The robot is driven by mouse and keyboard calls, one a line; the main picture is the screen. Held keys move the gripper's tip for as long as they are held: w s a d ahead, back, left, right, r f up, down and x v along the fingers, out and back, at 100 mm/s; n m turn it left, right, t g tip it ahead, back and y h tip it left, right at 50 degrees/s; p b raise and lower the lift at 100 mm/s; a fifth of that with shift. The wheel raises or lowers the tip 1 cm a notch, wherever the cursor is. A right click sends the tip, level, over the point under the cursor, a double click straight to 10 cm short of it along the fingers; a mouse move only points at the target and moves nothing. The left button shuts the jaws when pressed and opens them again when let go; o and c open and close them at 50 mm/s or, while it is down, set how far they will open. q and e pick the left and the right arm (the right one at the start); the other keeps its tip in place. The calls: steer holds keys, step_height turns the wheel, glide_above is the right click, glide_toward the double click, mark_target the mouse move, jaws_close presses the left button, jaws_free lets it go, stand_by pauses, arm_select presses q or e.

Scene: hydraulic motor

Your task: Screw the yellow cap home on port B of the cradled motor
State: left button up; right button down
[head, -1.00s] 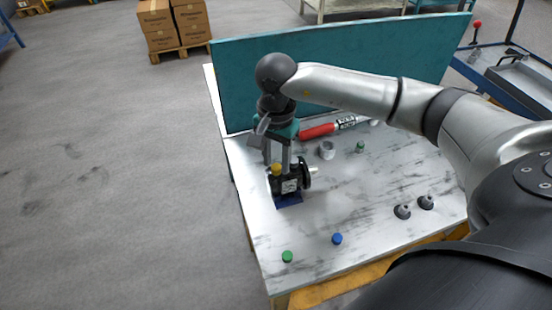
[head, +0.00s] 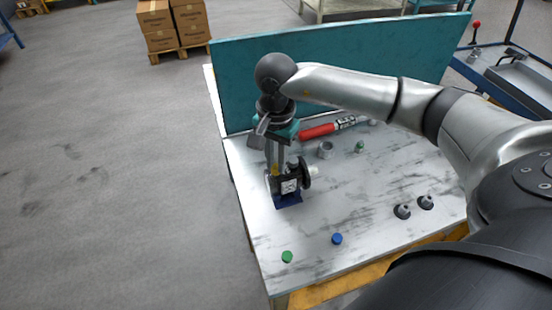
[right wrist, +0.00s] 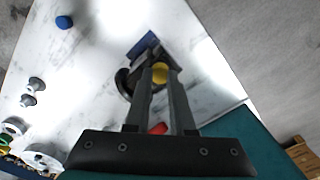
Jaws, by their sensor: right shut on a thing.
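The dark motor (head: 290,186) sits in its blue cradle (head: 288,202) near the left side of the table. The yellow cap (head: 274,171) is at the top of the motor, partly hidden by a finger; it also shows in the right wrist view (right wrist: 160,72). My right gripper (right wrist: 161,70) points down from above, shut on the yellow cap with a finger on each side. Whether the cap is seated on the port cannot be told, as the fingers hide the join. My left gripper is out of view.
A green cap (head: 287,256) and a blue cap (head: 337,238) lie at the front. Two grey cones (head: 402,211) stand at the right. A metal ring (head: 325,149), a small green-topped item (head: 360,147) and a red tube (head: 318,131) lie behind, before the teal panel (head: 230,85).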

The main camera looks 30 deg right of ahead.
steer(key=m, duration=0.5)
steer(key=shift+m, duration=0.4)
steer(key=m, duration=0.4)
steer(key=shift+f+m+p, duration=0.1)
steer(key=shift+m+p, duration=0.2)
steer(key=shift+p, duration=0.1)
steer(key=c, duration=0.9)
jaws_free()
